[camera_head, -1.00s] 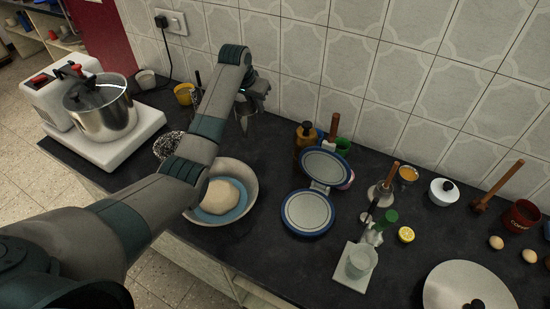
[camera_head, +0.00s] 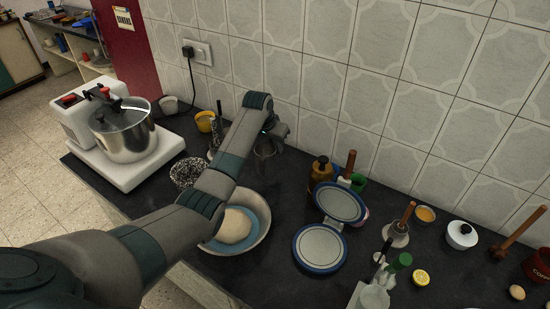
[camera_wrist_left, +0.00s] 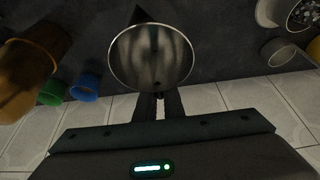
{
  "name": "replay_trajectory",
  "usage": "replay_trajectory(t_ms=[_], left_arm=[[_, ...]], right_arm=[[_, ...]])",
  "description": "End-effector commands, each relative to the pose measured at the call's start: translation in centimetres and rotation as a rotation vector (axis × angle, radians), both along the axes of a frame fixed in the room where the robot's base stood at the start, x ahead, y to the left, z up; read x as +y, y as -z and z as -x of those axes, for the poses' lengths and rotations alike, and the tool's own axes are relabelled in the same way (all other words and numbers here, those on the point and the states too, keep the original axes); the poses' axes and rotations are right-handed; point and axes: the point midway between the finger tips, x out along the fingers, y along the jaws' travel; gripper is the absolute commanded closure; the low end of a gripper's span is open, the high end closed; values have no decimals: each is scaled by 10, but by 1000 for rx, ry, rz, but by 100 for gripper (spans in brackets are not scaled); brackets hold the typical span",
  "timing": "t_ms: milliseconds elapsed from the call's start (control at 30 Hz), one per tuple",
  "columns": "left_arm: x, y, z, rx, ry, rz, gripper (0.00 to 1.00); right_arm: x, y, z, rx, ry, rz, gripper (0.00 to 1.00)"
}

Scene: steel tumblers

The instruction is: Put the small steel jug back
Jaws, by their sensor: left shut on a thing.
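My left gripper (camera_wrist_left: 160,106) is shut on the small steel jug (camera_wrist_left: 150,60). The left wrist view looks down into the jug's round, shiny, empty-looking mouth, with a dark pointed part at its far rim. The fingers meet at the jug's near side. In the head view my left arm reaches across to the back of the counter, and the gripper (camera_head: 270,136) and the jug (camera_head: 266,151) show small and dark near the tiled wall. I cannot tell whether the jug touches the counter. My right gripper is not in view.
A bowl with dough (camera_head: 262,232) lies under my forearm. A yellow cup (camera_head: 205,122) and a dark speckled bowl (camera_head: 187,172) stand left of the jug. A brown bottle (camera_head: 320,172) and an open blue-rimmed press (camera_head: 320,248) stand to the right. The tiled wall is close behind.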

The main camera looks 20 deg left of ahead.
Motion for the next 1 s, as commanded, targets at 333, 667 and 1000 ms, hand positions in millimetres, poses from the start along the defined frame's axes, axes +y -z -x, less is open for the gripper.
replay_trajectory(t_ms=[333,667,1000], left_arm=[[0,15,-1,-2,0,0,100],[-1,31,1,2,1,2,100],[0,52,0,-1,-1,1,100]], right_arm=[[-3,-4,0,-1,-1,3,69],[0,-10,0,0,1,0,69],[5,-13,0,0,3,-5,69]])
